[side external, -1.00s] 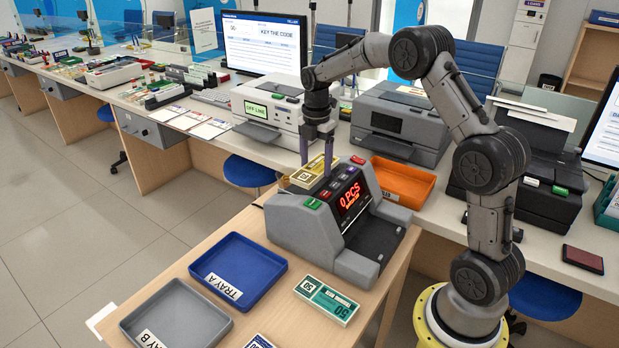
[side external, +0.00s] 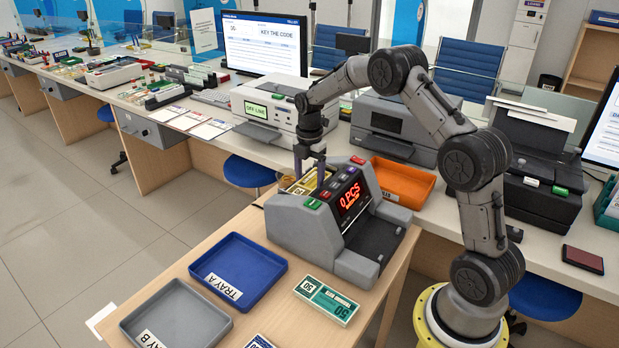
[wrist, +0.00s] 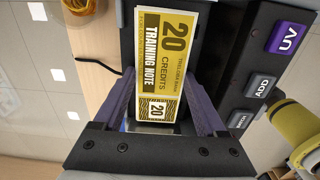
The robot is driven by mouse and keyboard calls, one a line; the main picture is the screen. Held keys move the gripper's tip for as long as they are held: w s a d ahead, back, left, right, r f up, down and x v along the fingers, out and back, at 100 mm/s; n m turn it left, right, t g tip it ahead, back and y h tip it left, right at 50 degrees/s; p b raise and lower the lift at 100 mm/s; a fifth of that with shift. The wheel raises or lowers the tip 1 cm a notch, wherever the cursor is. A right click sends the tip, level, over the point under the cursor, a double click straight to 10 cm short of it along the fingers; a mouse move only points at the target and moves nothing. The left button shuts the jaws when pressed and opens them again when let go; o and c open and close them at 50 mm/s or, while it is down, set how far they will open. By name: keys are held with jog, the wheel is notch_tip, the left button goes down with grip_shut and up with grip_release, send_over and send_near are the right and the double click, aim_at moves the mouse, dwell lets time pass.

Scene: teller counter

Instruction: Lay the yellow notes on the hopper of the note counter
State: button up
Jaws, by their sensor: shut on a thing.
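The yellow notes (wrist: 165,60) are a bundle marked 20 CREDITS TRAINING NOTE in the wrist view. In the side view the notes (side external: 306,180) show behind the display head of the note counter (side external: 310,228), low at its hopper, partly hidden by the counter. My gripper (side external: 309,175) is shut on the bundle, with a purple finger on each side of it. In the wrist view my gripper (wrist: 150,108) grips the near end of the notes. I cannot tell whether the notes touch the hopper floor. The counter's display reads 0 PCS.
Blue tray A (side external: 272,266) and grey tray B (side external: 222,328) lie on the table left of the counter. A green note bundle (side external: 327,300) lies in front of the counter. An orange tray (side external: 402,187) and printers stand on the desk behind.

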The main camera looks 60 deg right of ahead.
aim_at(309, 182)
jog(key=o, duration=1.3)
notch_tip(309, 182, up, 12)
jog(key=s+a+r+m+t, duration=0.1)
jog(key=s+a+r+m, duration=0.35)
jog(key=a+r, duration=0.2)
jog(key=s+a+r+m+t, duration=0.2)
jog(key=s+a+m, duration=0.25)
jog(key=s, duration=0.45)
jog(key=s+a+r+m+t, duration=0.15)
jog(key=s+a+m, duration=0.3)
jog(key=s, duration=0.45)
jog(key=s+a+f+m+t, duration=0.1)
jog(key=s+a+f+m, duration=0.2)
jog(key=s, duration=0.5)
jog(key=shift+f+m, duration=0.4)
jog(key=shift+m, duration=0.35)
